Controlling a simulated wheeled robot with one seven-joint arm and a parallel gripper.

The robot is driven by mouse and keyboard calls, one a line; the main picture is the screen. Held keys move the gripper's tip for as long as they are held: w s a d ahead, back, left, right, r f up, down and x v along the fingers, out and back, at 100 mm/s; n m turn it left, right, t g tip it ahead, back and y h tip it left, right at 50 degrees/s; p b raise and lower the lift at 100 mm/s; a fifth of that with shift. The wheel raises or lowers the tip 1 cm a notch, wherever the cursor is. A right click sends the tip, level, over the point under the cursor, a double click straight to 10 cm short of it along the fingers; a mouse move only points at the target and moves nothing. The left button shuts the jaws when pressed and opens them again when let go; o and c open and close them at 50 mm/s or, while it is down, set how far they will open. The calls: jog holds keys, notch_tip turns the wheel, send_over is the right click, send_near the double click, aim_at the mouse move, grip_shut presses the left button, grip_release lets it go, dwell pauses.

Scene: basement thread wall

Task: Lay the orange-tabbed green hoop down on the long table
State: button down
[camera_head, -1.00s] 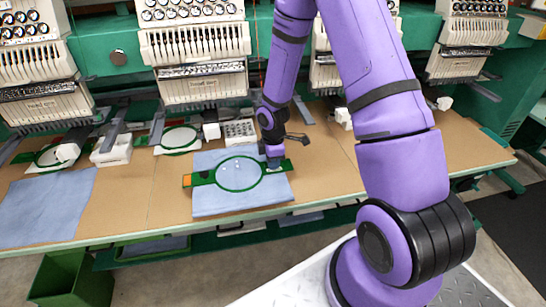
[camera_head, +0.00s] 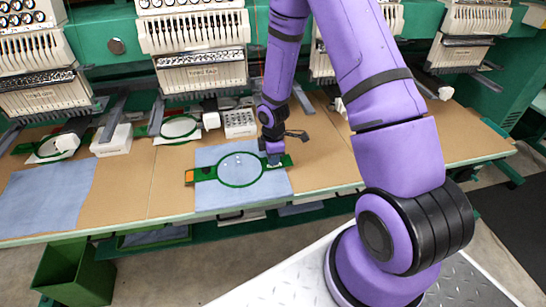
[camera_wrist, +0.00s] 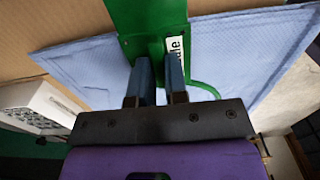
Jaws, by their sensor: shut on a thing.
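The green hoop (camera_head: 207,173) is a round ring with flat side arms, and an orange tab (camera_head: 189,177) is at its left end. It is lying flat or nearly flat over a light blue cloth (camera_head: 225,200) on the long table (camera_head: 330,175). I cannot tell whether it touches the cloth. My gripper (camera_head: 274,161) is shut on the hoop's right arm, pointing down. In the wrist view my gripper (camera_wrist: 157,75) pinches the green arm (camera_wrist: 145,20) beside a white label (camera_wrist: 176,60); most of the ring is out of that view.
Embroidery machines (camera_head: 205,72) line the table's back edge. A white tray with holes (camera_head: 240,123) stands just behind the cloth. Another blue cloth (camera_head: 45,198) lies at the left. The brown table top right of my gripper is mostly bare. A green bin (camera_head: 75,275) stands below, front left.

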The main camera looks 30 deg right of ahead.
jog(key=shift+f, duration=0.1)
jog(key=c, duration=1.1)
grip_release()
jog(key=shift+o, duration=0.2)
notch_tip(320, 180, up, 23)
jog(key=s+m+t+h, duration=0.1)
jog(key=s+m, duration=0.2)
jog(key=s+a+r+m+t, duration=0.2)
jog(key=s+r+m, duration=0.3)
jog(key=s+r, duration=0.5)
jog(key=s+a+r+m+t+y, duration=0.1)
jog(key=s+a+r+m+t, duration=0.1)
jog(key=s+r+m, duration=0.4)
jog(key=s+r, duration=0.5)
jog(key=s, duration=0.1)
jog(key=shift+s+a+r, duration=0.15)
jog(key=shift+s, duration=0.2)
